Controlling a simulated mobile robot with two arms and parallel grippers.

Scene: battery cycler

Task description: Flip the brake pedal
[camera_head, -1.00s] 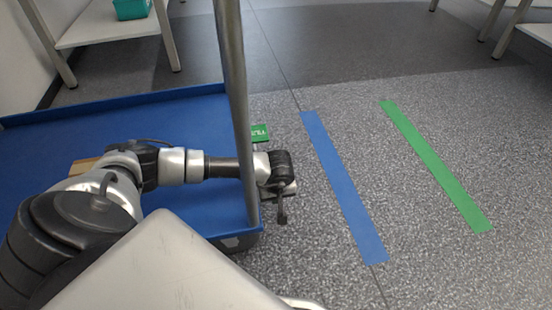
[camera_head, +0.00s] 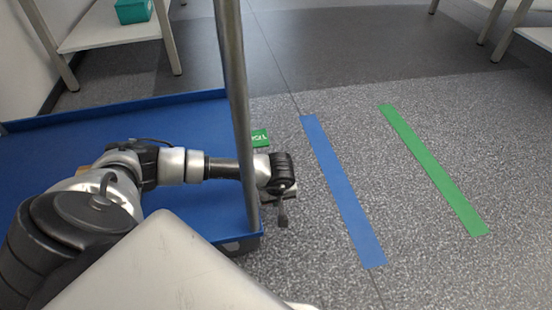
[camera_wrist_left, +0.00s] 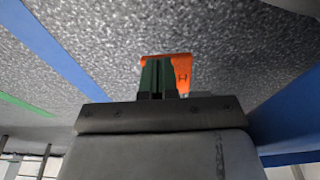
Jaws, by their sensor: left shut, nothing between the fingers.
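The brake pedal (camera_wrist_left: 183,67) is an orange plate with a dark mark, in the upper middle of the left wrist view. My left gripper (camera_wrist_left: 158,64) is shut and empty, its green fingers together directly in front of the pedal and covering part of it. I cannot tell whether they touch. In the head view my left gripper (camera_head: 282,218) is small and points down beside the blue cart's corner; the orange pedal is not visible there. My right gripper is not in view.
A blue cart tray (camera_head: 150,100) with an upright metal post (camera_head: 233,90) stands beside my left arm. A green label (camera_head: 260,137) shows at its edge. Blue tape (camera_head: 343,190) and green tape (camera_head: 435,170) mark the open grey floor at right. White shelves stand behind.

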